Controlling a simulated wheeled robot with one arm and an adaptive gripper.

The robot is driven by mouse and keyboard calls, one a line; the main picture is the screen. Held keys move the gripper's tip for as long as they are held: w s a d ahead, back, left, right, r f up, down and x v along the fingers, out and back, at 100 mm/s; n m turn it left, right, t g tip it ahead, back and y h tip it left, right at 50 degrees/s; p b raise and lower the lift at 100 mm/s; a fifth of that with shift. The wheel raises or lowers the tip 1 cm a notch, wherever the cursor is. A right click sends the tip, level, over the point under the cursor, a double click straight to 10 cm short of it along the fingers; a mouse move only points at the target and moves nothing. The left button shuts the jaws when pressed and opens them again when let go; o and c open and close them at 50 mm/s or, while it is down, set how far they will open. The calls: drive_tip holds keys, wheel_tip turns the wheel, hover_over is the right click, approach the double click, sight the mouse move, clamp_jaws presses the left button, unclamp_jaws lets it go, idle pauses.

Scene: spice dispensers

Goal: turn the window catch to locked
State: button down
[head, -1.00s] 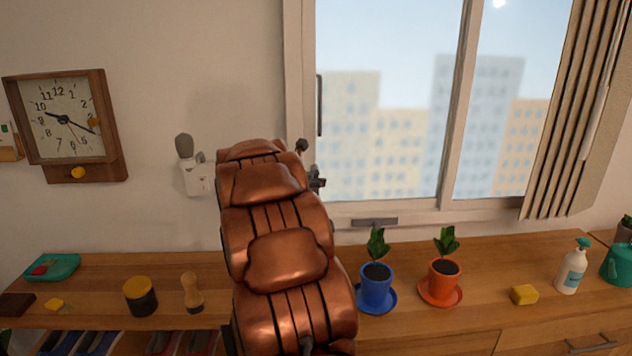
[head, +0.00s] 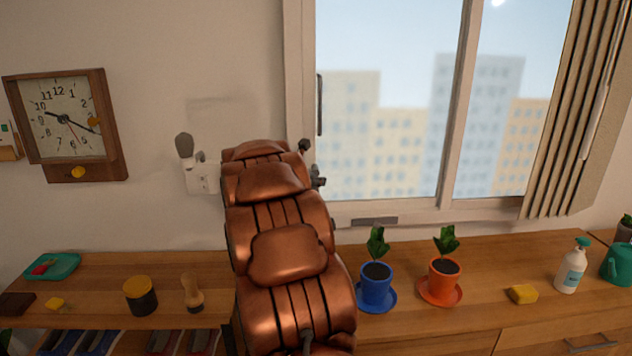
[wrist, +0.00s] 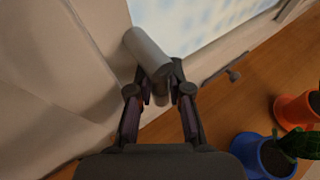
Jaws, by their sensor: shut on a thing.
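The window catch (wrist: 148,52) shows in the wrist view as a grey, rounded bar beside the window frame, with a shorter part reaching down between my fingers. My gripper (wrist: 160,92) is shut on that lower part, one dark finger on each side. The bar lies at a slant in this view. In the head view my copper-coloured arm hides the catch and most of the gripper; only small dark parts show at the arm's right edge. The window frame (head: 298,70) rises behind. I cannot tell whether the catch is locked.
A blue pot (head: 376,285) and an orange pot (head: 443,280) stand on the wooden counter right of my arm. A grey fitting (head: 375,221) sits low on the window frame. A wall socket (head: 201,180) is left of my arm. A wooden shaker (head: 192,294) stands below it.

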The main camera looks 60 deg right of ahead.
drive_tip(key=shift+r, duration=0.1)
drive_tip(key=shift+r+m+y+p, duration=0.2)
drive_tip(key=shift+m+y+p, duration=0.15)
drive_tip(key=shift+p, duration=0.75)
drive_tip(key=shift+w+a+f+m+t+y+p, duration=0.25)
drive_tip(key=shift+m+t+y+p, duration=0.3)
drive_tip(key=shift+p, duration=0.3)
drive_tip(key=c, duration=1.3)
unclamp_jaws()
drive_tip(key=shift+c, duration=0.2)
drive_tip(key=v, duration=1.2)
